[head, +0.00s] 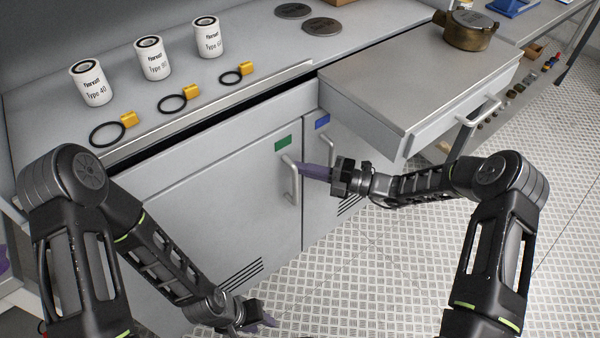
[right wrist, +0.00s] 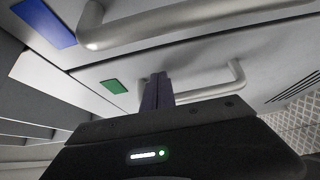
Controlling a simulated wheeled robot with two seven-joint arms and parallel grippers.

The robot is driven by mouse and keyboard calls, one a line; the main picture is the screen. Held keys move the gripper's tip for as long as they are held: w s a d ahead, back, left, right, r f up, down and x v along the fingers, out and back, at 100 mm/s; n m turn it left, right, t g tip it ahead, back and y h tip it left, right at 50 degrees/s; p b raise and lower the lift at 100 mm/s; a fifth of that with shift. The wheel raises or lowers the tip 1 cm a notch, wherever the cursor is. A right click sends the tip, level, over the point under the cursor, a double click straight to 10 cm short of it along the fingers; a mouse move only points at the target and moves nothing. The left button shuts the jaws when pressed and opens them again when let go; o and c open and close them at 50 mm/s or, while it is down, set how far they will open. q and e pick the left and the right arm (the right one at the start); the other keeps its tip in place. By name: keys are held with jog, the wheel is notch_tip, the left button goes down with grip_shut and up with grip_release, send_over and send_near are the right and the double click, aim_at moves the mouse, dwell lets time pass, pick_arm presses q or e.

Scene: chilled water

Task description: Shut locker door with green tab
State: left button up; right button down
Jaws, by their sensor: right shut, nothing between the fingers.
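The locker door with the green tab (head: 220,200) is the grey front panel in the head view. It looks flush with its frame and the door beside it. Its green tab (head: 283,142) is at the top right corner, and its bar handle (head: 291,182) is just below. The tab (right wrist: 114,86) and handle (right wrist: 238,76) also show in the right wrist view. My right gripper (head: 302,169) is shut and empty, its purple fingertips right by the handle; contact cannot be told. My left gripper (head: 270,321) is low over the floor, apart from the door, its jaws unclear.
The blue-tabbed door (head: 322,121) is right of the green one. The patterned floor (head: 360,270) is clear.

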jog(key=v, duration=0.7)
jog(key=shift+d, duration=0.4)
jog(key=shift+s, duration=0.15)
